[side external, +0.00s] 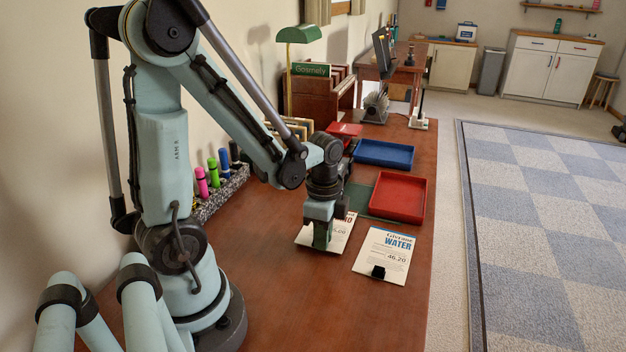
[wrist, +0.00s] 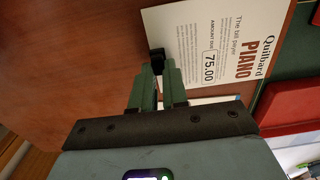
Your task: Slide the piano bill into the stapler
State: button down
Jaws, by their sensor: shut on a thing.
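The piano bill (wrist: 215,45) is a white sheet with red "PIANO" lettering and the amount 75.00. In the side view the piano bill (side external: 342,232) lies flat at or just above the brown desk, partly hidden by my gripper (side external: 322,243). In the wrist view my gripper (wrist: 158,78) has its green fingers shut on the small black clip (wrist: 156,55) at the bill's near edge. I cannot pick out the stapler for certain in either view.
The water bill (side external: 385,252) with its own black clip lies to the right. A red tray (side external: 398,216) sits beyond, on a green mat (side external: 357,198), with a blue tray (side external: 384,164) behind. Markers (side external: 201,182) stand by the wall. The front desk is clear.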

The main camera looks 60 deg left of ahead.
jog(key=shift+w+a, duration=0.35)
dwell(1.1)
jog(key=shift+w+a, duration=0.25)
jog(key=shift+w+a, duration=0.6)
dwell(0.6)
jog(key=shift+w+a, duration=0.25)
jog(key=shift+w+a+f, duration=0.1)
jog(key=shift+w+a, duration=0.75)
dwell(0.8)
dwell(0.4)
jog(key=c, duration=1.1)
grip_release()
jog(key=shift+o, duration=0.6)
